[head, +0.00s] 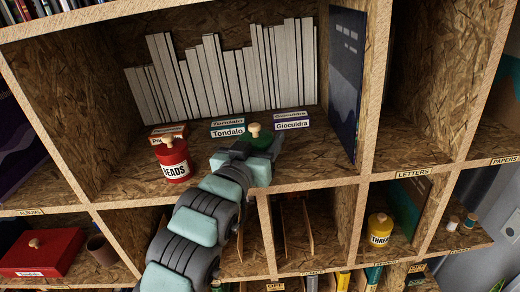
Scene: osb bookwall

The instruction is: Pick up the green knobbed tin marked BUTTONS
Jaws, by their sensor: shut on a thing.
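The green tin (259,142) stands in the large middle compartment, with its pale wooden knob (254,130) on top. My gripper (257,154) reaches up from below and is shut on the green tin. My gripper hides the tin's front and lower part, so its marking is not visible. I cannot tell whether the tin still touches the shelf.
A red tin marked BEADS (173,163) stands to the left on the same shelf. Small boxes, Tondalo (228,132) and Gioculdra (292,125), lie behind. White books (220,75) line the back. A dark blue panel (345,80) stands right. A yellow tin (380,228) sits below.

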